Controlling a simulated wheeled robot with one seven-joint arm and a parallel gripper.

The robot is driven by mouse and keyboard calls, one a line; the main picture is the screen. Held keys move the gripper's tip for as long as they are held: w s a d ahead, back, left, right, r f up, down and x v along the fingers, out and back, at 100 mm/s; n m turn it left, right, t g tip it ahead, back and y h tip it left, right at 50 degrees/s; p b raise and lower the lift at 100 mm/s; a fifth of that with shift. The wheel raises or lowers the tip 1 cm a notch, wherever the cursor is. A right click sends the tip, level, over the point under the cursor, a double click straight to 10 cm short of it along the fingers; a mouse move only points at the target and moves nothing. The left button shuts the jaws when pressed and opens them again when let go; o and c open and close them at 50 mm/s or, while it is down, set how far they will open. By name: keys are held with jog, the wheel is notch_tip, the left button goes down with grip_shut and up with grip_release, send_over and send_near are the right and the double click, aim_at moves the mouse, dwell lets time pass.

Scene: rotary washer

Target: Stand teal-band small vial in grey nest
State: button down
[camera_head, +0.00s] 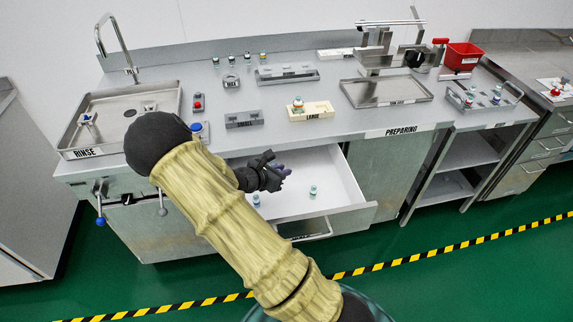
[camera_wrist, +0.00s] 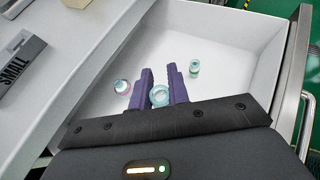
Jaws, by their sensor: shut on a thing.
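My gripper (camera_head: 277,174) is inside the open white drawer. In the wrist view, its two purple fingers (camera_wrist: 160,80) are closed around a small vial (camera_wrist: 159,96) with a pale teal top. I see the vial from above, so its band is hidden. Another small vial (camera_wrist: 194,68) with a teal-green band stands to the right in the drawer, and it shows in the head view (camera_head: 312,190). A vial with a pinkish band (camera_wrist: 121,87) is left of the fingers. The grey nest marked SMALL (camera_head: 244,120) is on the counter above the drawer, and its edge shows in the wrist view (camera_wrist: 14,70).
The cream nest marked LARGE (camera_head: 319,109) holds a vial and sits right of the grey nest. A red button box (camera_head: 198,103) and a blue button box (camera_head: 200,131) stand to the left. The drawer front wall (camera_head: 345,215) and the counter edge bound my gripper.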

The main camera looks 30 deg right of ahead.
jog(key=s+a+r+n+t+y+p, duration=0.1)
jog(key=s+a+r+p, duration=0.2)
jog(key=a+r+p, duration=0.4)
jog(key=s+a+r+n+t+y+p, duration=0.1)
jog(key=a+r+p, duration=0.6)
jog(key=p, duration=0.9)
jog(key=shift+s+r+n+t, duration=0.7)
jog(key=shift+s+r, duration=0.2)
jog(key=shift+s, duration=0.25)
jog(key=shift+a, duration=0.1)
